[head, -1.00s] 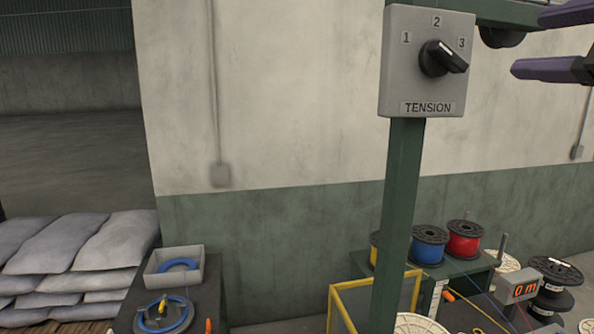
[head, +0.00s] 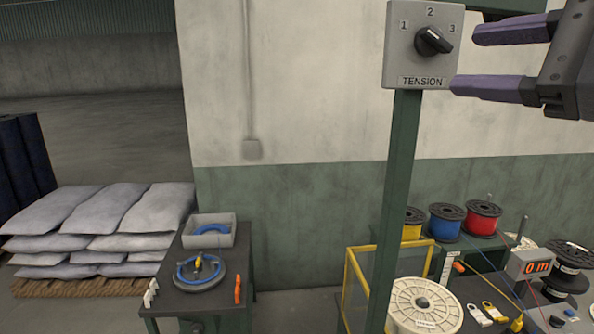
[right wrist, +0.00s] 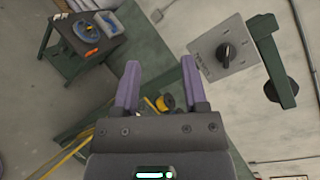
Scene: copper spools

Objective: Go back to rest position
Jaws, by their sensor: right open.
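My right gripper (head: 485,60) is at the upper right of the head view, with two purple fingers spread apart and nothing between them. Its fingers point left, toward the grey tension switch box (head: 422,45) on a green post. The lower fingertip overlaps the box's right edge in the picture; I cannot tell whether they touch. The black knob (head: 432,41) on the box points toward the right, near the 3. In the right wrist view the open gripper (right wrist: 159,80) has empty space between its fingers, and the switch box (right wrist: 224,50) is to its right.
A small dark table (head: 205,303) at the left holds a grey bin and a blue coil. Pallets of grey sacks (head: 105,225) stand further left. Blue (head: 445,223) and red (head: 482,219) spools, a large pale spool (head: 424,305) and a meter (head: 530,264) are at the lower right.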

